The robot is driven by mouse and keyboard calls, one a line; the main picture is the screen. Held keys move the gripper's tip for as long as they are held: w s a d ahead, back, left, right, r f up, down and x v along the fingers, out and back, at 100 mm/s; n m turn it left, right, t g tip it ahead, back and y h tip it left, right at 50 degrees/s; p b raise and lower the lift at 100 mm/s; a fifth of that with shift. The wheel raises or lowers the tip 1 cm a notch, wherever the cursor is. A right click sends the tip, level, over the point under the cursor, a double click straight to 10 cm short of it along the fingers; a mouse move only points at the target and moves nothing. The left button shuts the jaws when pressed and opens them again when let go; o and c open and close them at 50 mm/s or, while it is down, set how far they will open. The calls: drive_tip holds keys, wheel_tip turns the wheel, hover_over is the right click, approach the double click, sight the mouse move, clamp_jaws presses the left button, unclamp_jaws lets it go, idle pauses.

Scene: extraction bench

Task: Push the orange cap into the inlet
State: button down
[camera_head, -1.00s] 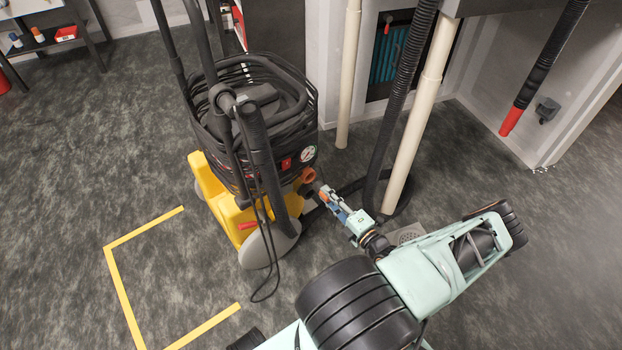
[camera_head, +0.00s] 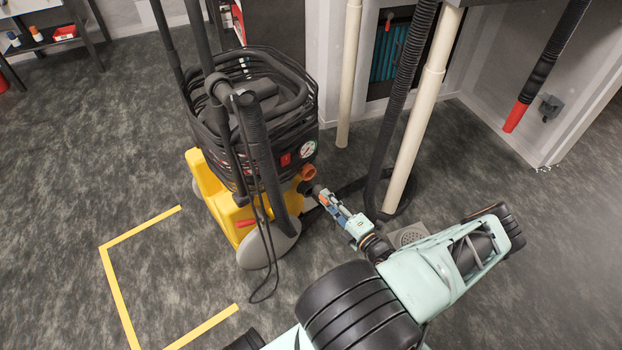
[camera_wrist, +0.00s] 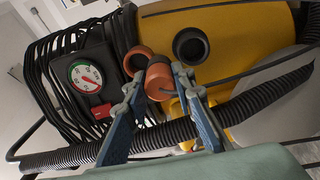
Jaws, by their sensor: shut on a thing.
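The orange cap (camera_wrist: 160,80) is between the fingertips of my gripper (camera_wrist: 156,84) in the wrist view, its open-looking end towards the machine. My gripper is shut on it. An orange-rimmed round port (camera_wrist: 138,60) lies just beyond and to the left of the cap. A black ring-shaped port (camera_wrist: 190,46) on the yellow body lies to the right. I cannot tell for sure which is the inlet; the cap appears apart from the black one. In the head view, my gripper (camera_head: 322,191) is close to the machine's lower right side, and the cap is hard to make out.
The black and yellow machine (camera_head: 245,140) has a gauge (camera_head: 307,148), coiled cable and a dark ribbed hose (camera_wrist: 250,100). Open floor with yellow tape (camera_head: 122,290) lies left.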

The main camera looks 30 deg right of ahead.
drive_tip(key=f+b, duration=0.2)
drive_tip(key=f, duration=0.1)
drive_tip(key=f+b, duration=0.2)
drive_tip(key=shift+w+f+b, duration=0.2)
drive_tip(key=shift+f+b, duration=0.1)
drive_tip(key=shift+f, duration=0.1)
drive_tip(key=shift+w+a, duration=0.1)
drive_tip(key=shift+w, duration=2.75)
idle(0.8)
drive_tip(key=c, duration=2.1)
unclamp_jaws()
drive_tip(key=o, duration=0.6)
drive_tip(key=shift+c, duration=0.2)
drive_tip(key=s, duration=0.7)
drive_tip(key=shift+s, duration=0.2)
